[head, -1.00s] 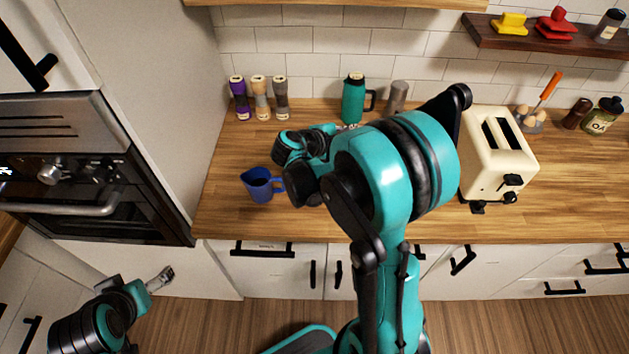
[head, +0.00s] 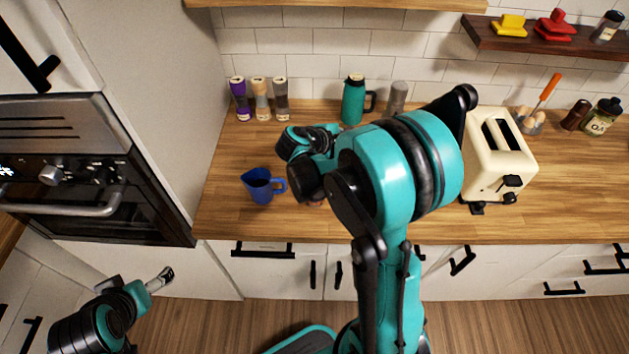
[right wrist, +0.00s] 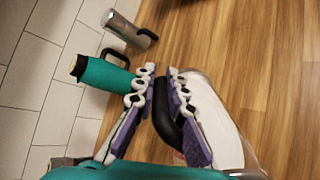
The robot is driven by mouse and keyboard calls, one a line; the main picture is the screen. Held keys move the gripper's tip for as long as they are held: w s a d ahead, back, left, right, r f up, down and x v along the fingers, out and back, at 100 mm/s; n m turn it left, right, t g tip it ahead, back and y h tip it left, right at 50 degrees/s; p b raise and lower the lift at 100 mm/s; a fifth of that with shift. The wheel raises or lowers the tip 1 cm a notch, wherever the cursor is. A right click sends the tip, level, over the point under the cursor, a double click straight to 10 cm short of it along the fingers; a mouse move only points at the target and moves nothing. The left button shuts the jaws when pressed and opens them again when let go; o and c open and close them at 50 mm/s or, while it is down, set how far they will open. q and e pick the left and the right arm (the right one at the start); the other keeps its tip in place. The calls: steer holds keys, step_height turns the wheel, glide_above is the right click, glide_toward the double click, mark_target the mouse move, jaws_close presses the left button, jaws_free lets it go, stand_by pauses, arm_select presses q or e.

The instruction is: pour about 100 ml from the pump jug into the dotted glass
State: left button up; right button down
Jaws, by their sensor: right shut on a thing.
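My right gripper (right wrist: 163,88) is shut on the black handle of a pale, partly see-through jug (right wrist: 218,125) in the right wrist view. Its label and contents cannot be made out, so I cannot confirm it is the pump jug. In the head view my right arm hides this jug almost wholly. A blue jug (head: 259,187) stands upright on the counter left of the right hand. I cannot make out a dotted glass in either view. My left gripper (head: 163,278) is low at the left, away from the counter; its jaw opening is unclear.
A teal flask (head: 352,102), also in the right wrist view (right wrist: 107,75), and a grey container (head: 396,97) stand at the back. Several shakers (head: 260,98) are back left. A cream toaster (head: 500,160) stands right of my arm. Bare wooden counter (head: 228,215) lies front left.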

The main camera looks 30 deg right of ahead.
steer(key=shift+d+f+y+p, duration=0.4)
steer(key=shift+d+f+y, duration=0.15)
steer(key=shift+y, duration=0.25)
steer(key=shift+d+f, duration=0.15)
steer(key=shift+f, duration=0.15)
steer(key=shift+r+g+y+p, duration=0.1)
steer(key=shift+g+y+p, duration=0.2)
steer(key=shift+y, duration=0.3)
steer(key=d+f+y, duration=0.1)
steer(key=f+y, duration=0.1)
steer(key=d+f+g+y, duration=0.1)
steer(key=d+f+y, duration=0.1)
steer(key=y, duration=0.1)
steer(key=w+d+f+y+b, duration=0.1)
steer(key=f+y, duration=0.1)
steer(key=shift+w+d+f+g, duration=0.1)
steer(key=shift+d+f+g, duration=0.1)
steer(key=shift+g, duration=0.2)
arm_select(q)
steer(key=shift+d+r+b, duration=0.1)
steer(key=shift+r+b, duration=0.05)
steer(key=shift+b, duration=0.25)
arm_select(e)
steer(key=shift+d+f+y, duration=0.1)
steer(key=shift+f+y, duration=0.5)
steer(key=shift+y, duration=0.4)
steer(key=shift+r, duration=0.1)
